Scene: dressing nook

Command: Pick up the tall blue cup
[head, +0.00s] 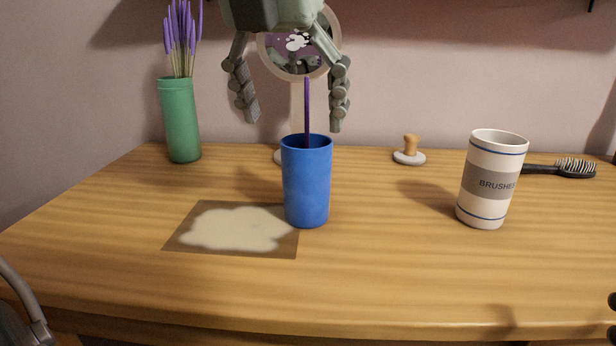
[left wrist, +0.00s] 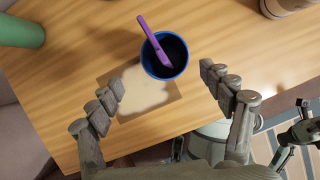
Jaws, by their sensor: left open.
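The tall blue cup (head: 306,185) stands upright on the wooden table, with a purple stick-like item (head: 307,105) rising out of it. My left gripper (head: 293,122) is open and empty above the cup, fingers pointing down on either side of the purple item and not touching the cup. In the left wrist view, the cup (left wrist: 175,73) lies beyond the fingertips of the left gripper (left wrist: 162,82), and the purple item (left wrist: 154,40) leans over its rim. A dark piece, probably of my right gripper (head: 612,301), shows at the right edge; its jaws cannot be made out.
A brown mat with a pale blotch (head: 180,244) lies beside the cup. A round mirror (head: 332,22) stands behind. A green vase (head: 180,120) is at left; a white "BRUSHES" cup (head: 490,180), a hairbrush (head: 575,168) and a knobbed stand (head: 409,156) are at right. Table between cups is clear.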

